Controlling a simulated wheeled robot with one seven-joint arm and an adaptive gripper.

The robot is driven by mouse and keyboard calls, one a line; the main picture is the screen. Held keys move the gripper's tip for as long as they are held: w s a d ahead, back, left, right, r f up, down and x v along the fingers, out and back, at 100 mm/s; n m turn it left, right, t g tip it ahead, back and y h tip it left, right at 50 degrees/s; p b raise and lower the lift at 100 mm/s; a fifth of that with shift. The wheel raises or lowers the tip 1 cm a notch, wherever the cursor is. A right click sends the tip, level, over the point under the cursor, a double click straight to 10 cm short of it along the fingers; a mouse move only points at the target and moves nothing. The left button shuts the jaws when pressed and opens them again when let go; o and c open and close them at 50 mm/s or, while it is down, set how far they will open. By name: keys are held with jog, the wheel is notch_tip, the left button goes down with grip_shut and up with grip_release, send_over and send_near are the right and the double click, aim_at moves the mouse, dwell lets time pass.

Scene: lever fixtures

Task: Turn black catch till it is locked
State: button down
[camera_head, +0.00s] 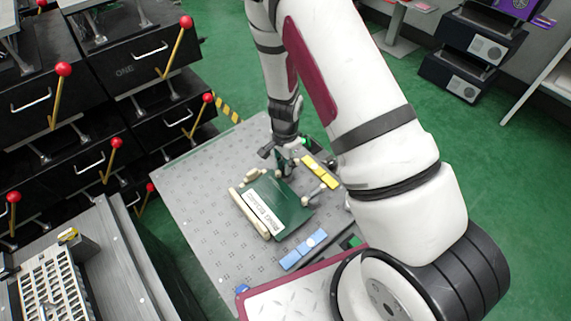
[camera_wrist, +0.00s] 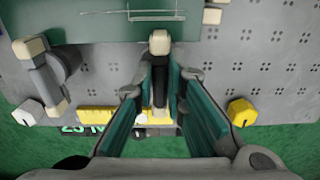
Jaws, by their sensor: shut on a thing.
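A catch (camera_wrist: 160,44) with a cream tip and a dark stem shows in the wrist view, at the lower edge of a green panel. My gripper (camera_wrist: 163,72) is shut on it, with one green-lined finger on each side of the stem. The fingers hide part of the stem. The green panel (camera_head: 292,209) lies on a grey perforated table in the head view, with a cream bar and a white label along its left edge. In the head view my gripper (camera_head: 284,170) is at the panel's far edge, and the catch is mostly hidden there.
A second lever (camera_wrist: 40,70) with a cream end stands left of my gripper. A yellow block (camera_head: 320,171) and a blue block (camera_head: 303,250) lie beside the panel. Black drawers with red-knobbed levers (camera_head: 178,45) stand left. The table (camera_head: 190,180) is bare on its left side.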

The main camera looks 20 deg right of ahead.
dwell(0.3)
jog(key=c, duration=1.6)
grip_release()
jog(key=shift+c, duration=0.2)
notch_tip(320, 180, up, 12)
